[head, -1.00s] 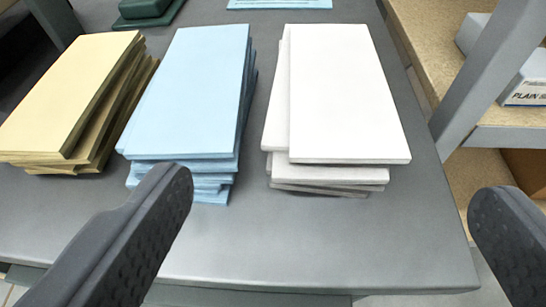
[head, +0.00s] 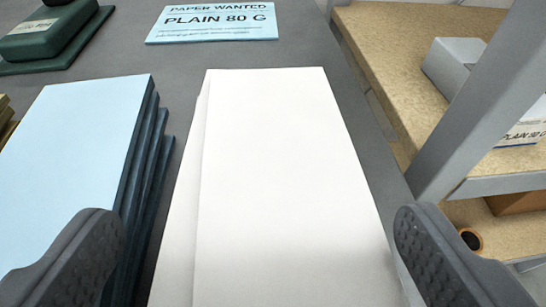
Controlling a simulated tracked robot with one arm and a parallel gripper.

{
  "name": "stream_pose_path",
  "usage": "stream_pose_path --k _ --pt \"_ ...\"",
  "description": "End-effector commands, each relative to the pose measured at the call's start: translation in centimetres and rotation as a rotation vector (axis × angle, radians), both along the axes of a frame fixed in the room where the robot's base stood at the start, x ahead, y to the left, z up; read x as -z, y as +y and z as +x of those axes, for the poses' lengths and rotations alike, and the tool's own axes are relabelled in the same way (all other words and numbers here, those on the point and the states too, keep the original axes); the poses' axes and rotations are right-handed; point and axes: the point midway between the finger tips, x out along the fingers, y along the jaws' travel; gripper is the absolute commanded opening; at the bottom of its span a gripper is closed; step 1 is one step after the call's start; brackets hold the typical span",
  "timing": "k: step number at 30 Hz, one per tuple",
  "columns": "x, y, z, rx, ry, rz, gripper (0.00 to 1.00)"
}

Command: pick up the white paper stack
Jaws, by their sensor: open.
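The white paper stack (head: 275,170) lies on the grey table, its top sheets slightly offset from those below. Its near end runs out of the bottom of the picture. My gripper (head: 255,235) is open. Its left finger is at the left of the white stack, overlapping the blue stack in the picture; its right finger is just right of the white stack's near right side. Nothing is held between the fingers. I cannot tell whether the fingertips are below the top of the stack.
The blue paper stack (head: 75,145) is close on the left, with a narrow gap to the white one. A blue card reading "PLAIN 80 G" (head: 212,22) and a dark green object (head: 50,35) lie behind. A shelf with a grey post (head: 475,105) stands right of the table (head: 300,40).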

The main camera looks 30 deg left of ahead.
Motion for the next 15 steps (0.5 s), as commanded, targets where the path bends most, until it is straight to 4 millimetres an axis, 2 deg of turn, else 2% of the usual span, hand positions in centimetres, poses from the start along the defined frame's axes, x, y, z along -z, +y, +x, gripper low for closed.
stream_pose_path --k 9,15 --pt "1.6 1.3 3.3 0.001 0.001 -0.001 0.89" --pt "1.5 1.4 3.6 0.001 0.0 -0.002 0.89"
